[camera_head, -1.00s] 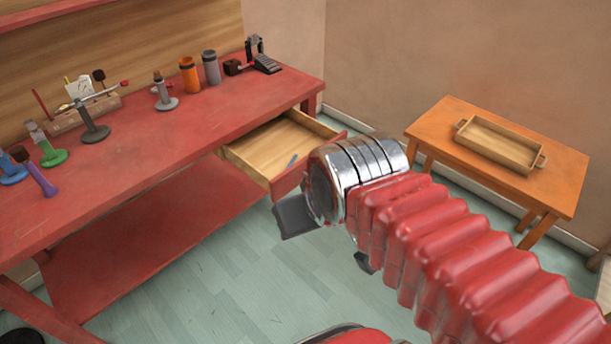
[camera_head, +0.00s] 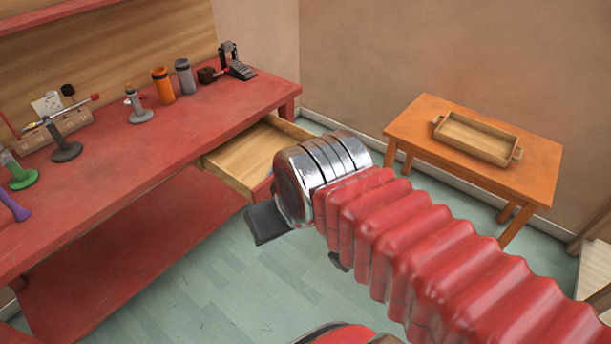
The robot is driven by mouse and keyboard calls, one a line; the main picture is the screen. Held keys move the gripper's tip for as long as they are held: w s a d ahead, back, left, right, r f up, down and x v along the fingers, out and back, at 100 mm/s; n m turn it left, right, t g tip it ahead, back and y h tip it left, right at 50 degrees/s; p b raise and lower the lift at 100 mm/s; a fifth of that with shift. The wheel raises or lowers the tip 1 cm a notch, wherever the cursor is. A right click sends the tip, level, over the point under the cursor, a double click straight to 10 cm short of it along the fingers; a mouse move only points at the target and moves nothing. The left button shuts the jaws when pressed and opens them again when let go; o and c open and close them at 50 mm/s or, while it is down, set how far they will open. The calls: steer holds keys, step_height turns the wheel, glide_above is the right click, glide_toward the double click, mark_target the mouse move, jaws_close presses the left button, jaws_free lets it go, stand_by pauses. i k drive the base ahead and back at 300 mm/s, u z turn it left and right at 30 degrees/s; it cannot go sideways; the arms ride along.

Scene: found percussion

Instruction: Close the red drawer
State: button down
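The red drawer (camera_head: 240,159) stands pulled out from under the right end of the red workbench (camera_head: 200,129). Its pale wooden inside shows, and much of its red front is hidden behind my wrist. My gripper (camera_head: 300,250) is at the end of my red ribbed arm, in front of the drawer. One dark finger shows at the left below the chrome wrist, and part of another shows below it. The fingers look spread apart with nothing visible between them. I cannot tell whether my gripper touches the drawer front.
An orange side table (camera_head: 410,118) with a wooden tray (camera_head: 440,132) stands at the right against the wall. An orange cup (camera_head: 162,86), a grey cup (camera_head: 184,77) and several tools stand on the workbench. The floor (camera_head: 210,290) below the drawer is clear.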

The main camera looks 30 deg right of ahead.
mark_target(243, 162)
steer(key=i, duration=0.95)
steer(key=u, duration=0.05)
